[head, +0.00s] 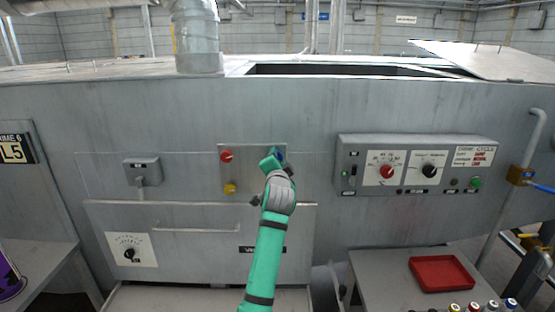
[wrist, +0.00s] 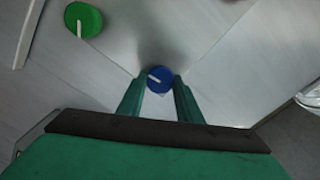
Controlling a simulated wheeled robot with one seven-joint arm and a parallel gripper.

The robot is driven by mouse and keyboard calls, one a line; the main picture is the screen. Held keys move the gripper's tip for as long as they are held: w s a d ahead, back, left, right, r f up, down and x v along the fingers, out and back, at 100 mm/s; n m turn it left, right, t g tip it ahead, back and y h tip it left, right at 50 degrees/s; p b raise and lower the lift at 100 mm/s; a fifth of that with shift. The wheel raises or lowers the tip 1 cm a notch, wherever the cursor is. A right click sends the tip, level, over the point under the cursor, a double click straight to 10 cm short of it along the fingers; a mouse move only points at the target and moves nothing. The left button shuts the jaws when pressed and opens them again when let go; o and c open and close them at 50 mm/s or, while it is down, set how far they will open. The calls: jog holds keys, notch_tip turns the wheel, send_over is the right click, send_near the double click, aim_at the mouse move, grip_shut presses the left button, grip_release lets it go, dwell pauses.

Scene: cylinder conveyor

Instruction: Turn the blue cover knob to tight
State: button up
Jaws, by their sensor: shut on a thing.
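The blue cover knob (wrist: 160,79) is round with a white pointer line. In the wrist view the line runs from its middle toward the upper left. My gripper (wrist: 159,88) has its two green fingers on either side of the knob, shut on it. In the head view my gripper (head: 274,161) reaches the small panel on the grey machine front and hides most of the blue knob (head: 280,154). Any tight mark beside the knob cannot be read.
A red knob (head: 227,156) and a yellow knob (head: 230,188) sit left on the same panel. A green knob (wrist: 83,20) shows in the wrist view's upper left. A control box (head: 415,165) juts out at right. A red tray (head: 441,274) stands on the lower right table.

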jog(key=shift+d+r+m, duration=0.1)
jog(key=shift+r+m, duration=0.05)
jog(key=shift+m, duration=0.15)
jog(key=o, duration=1)
jog(key=shift+o, duration=0.2)
jog(key=s, duration=1)
jog(key=shift+s, duration=0.4)
